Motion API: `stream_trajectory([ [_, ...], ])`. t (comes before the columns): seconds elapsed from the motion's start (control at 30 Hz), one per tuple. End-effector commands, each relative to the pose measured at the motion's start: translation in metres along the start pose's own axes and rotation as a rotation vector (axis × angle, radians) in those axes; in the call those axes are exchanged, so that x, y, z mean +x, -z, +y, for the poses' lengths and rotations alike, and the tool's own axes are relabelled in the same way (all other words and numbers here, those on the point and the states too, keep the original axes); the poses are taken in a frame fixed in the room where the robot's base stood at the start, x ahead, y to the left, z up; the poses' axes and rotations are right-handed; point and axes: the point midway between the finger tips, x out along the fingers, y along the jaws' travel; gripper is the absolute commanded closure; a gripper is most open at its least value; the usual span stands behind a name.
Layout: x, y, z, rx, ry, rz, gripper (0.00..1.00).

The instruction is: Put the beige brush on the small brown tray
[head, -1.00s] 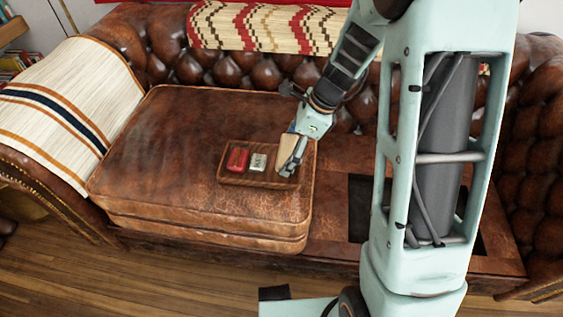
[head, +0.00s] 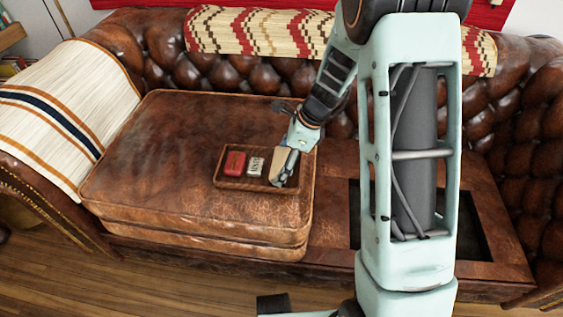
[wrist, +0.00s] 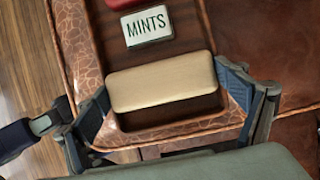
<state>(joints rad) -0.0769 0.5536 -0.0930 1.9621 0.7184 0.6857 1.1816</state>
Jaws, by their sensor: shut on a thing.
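The beige brush (wrist: 162,83) is a pale block with rounded corners, held crosswise between the fingers of my gripper (wrist: 170,98) in the wrist view. My gripper is shut on it. In the head view my gripper (head: 285,168) and the beige brush (head: 277,161) are at the right end of the small brown tray (head: 222,184). The tray lies on the leather cushion. In the wrist view the brush is over the tray's bare floor (wrist: 150,120). I cannot tell whether it touches the floor.
A red tin (head: 235,162) and a white mints tin (head: 255,166) lie in the tray, left of the brush. The leather cushion (head: 150,160) is clear on the left. A dark opening in the sofa seat (head: 470,220) is on the right.

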Motion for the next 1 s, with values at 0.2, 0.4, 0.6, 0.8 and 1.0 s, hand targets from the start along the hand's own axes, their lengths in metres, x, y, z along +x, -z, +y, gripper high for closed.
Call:
stream_trajectory([
  [0.2,0.002,0.001,0.0,0.001,-0.001,0.0,0.0],
  [0.4,0.001,0.001,0.0,0.0,-0.001,0.0,0.0],
  [0.6,-0.017,-0.002,0.0,0.001,0.001,-0.001,0.0],
  [0.8,-0.061,-0.002,-0.001,0.002,0.004,-0.001,0.0],
  [1.0,-0.1,-0.002,-0.001,0.001,0.002,0.0,0.0],
])
